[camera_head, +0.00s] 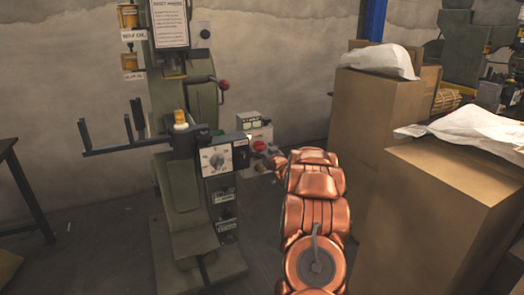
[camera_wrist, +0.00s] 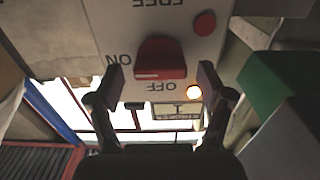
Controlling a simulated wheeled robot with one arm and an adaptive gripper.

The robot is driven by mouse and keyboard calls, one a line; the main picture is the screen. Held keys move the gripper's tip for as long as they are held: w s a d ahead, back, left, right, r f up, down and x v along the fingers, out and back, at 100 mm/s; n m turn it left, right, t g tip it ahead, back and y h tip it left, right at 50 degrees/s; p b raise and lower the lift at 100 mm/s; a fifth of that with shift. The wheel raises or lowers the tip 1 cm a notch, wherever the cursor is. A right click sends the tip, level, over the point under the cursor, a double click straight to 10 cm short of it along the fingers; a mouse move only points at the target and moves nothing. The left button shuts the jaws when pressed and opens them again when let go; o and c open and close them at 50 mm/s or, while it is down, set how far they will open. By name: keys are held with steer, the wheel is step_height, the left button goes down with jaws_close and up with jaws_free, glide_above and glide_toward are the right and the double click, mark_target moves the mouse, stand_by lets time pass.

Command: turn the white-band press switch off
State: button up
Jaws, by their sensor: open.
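A green press (camera_head: 180,190) stands against the wall, with a pale switch box (camera_head: 254,128) at its right side. A red knob (camera_head: 259,146) shows on that box. In the wrist view the red switch knob (camera_wrist: 160,60) sits on a pale panel (camera_wrist: 110,22) with upside-down labels ON, OFF and FREE. Its exact setting is hard to read. My gripper (camera_wrist: 164,78) is open, its fingertips apart on either side of the knob; contact is not visible. In the head view my copper arm hides most of the gripper.
A dial box (camera_head: 216,158) is on the press front. Cardboard boxes (camera_head: 375,115) stand close to the right of my arm.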

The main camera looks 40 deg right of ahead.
steer(key=shift+w, duration=0.1)
steer(key=c, duration=1.2)
